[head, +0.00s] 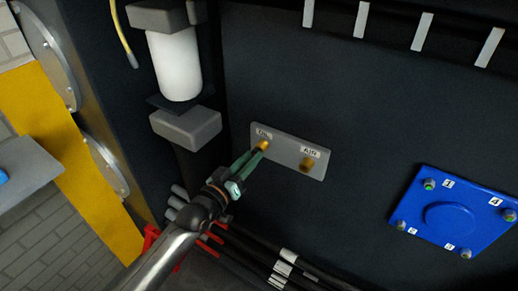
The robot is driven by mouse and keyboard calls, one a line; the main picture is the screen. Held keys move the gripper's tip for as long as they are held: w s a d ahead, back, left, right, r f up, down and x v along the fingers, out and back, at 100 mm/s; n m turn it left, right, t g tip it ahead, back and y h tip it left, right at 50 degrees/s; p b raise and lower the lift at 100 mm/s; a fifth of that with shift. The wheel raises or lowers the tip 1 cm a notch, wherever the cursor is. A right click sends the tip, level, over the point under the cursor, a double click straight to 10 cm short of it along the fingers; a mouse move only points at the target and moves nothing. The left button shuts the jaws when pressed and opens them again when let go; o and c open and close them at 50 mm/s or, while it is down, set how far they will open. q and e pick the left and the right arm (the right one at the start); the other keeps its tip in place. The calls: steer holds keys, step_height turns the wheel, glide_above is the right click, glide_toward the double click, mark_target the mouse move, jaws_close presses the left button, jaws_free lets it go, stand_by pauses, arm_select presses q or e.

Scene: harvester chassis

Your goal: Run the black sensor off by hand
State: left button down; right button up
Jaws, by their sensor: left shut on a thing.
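My left gripper (257,153) comes in from the lower left with its green fingers closed at the upper-left brass port on a small grey plate (285,149). It is shut on a small dark thing at this port, which I take to be the black sensor (258,149). The fingers hide most of it, so I cannot tell how far it sits in the port. A brass fitting (264,144) shows just beyond the fingertips. My right gripper is not in view.
A blue panel (455,214) with numbered corners is at right. A white cylinder (175,65) in a grey bracket is at upper left. Black hoses (262,266) run below the plate.

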arm_select(q)
steer(key=n, duration=0.2)
steer(key=shift+f+n, duration=0.15)
steer(key=shift+n, duration=0.15)
steer(key=c, duration=0.6)
jaws_free()
steer(key=shift+a, duration=0.1)
steer(key=shift+s, duration=0.1)
steer(key=shift+c, duration=0.4)
steer(key=shift+c, duration=0.8)
steer(key=shift+v, duration=1.1)
